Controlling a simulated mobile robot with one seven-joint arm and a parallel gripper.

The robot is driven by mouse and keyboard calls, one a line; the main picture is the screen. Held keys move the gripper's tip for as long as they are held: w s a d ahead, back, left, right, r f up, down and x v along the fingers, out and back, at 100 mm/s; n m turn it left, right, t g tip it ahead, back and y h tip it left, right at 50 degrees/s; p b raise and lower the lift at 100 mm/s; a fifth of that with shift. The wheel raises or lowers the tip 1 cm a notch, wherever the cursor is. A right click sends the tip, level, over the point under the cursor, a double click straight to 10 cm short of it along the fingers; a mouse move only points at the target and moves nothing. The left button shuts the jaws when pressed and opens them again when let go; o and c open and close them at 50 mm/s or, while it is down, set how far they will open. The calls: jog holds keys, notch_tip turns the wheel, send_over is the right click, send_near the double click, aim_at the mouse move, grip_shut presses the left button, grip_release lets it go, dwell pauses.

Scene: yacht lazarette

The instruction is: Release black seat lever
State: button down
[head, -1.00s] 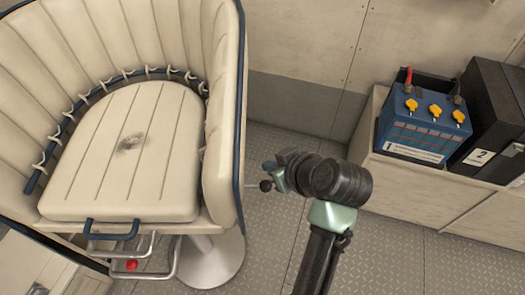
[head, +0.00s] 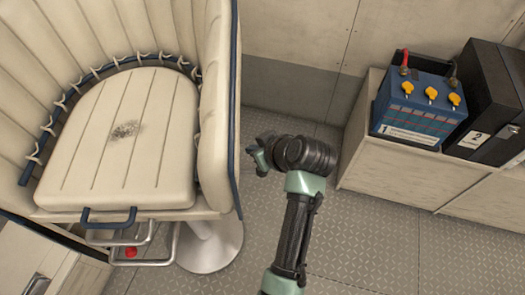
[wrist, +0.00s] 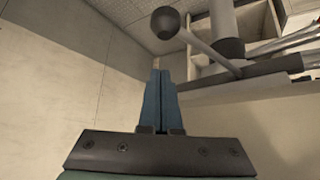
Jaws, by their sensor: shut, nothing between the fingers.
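The black seat lever shows in the wrist view as a rod with a round black ball knob (wrist: 165,22), running down to a dark mount under the seat. I cannot make it out in the head view, where my arm may hide it. The cream padded seat (head: 115,140) stands at the left of the head view on a pale pedestal. My gripper (head: 255,156) is just right of the seat's side. In the wrist view its blue fingers (wrist: 160,76) are together and empty, pointing up the picture below the knob. A gap in the picture separates them from the knob.
A blue battery (head: 418,112) with yellow caps and a black case (head: 488,98) sit on a cream locker (head: 390,175) at the right. Grey metal tube frames and a red knob (head: 130,252) are under the seat front. The grey tread floor (head: 360,235) is open between seat and locker.

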jog(key=shift+s+d+f, duration=0.15)
jog(key=shift+s+f, duration=0.05)
jog(key=shift+f, duration=0.35)
jog(key=shift+s+d+f, duration=0.2)
jog(key=shift+s+f, duration=0.05)
jog(key=shift+f, duration=0.3)
jog(key=shift+s+d+f, duration=0.15)
jog(key=shift+s+f, duration=0.05)
jog(key=shift+f, duration=0.35)
jog(key=shift+s, duration=0.15)
jog(key=shift+s+r+m+p, duration=0.15)
jog(key=shift+s+m+p, duration=0.25)
jog(key=shift+s+p, duration=0.3)
jog(key=s+a+p, duration=0.3)
jog(key=s+p, duration=0.3)
jog(key=s, duration=0.4)
jog(key=shift+f+m+t+h, duration=0.25)
jog(key=shift+m+t+h, duration=0.05)
jog(key=shift+m+h, duration=0.1)
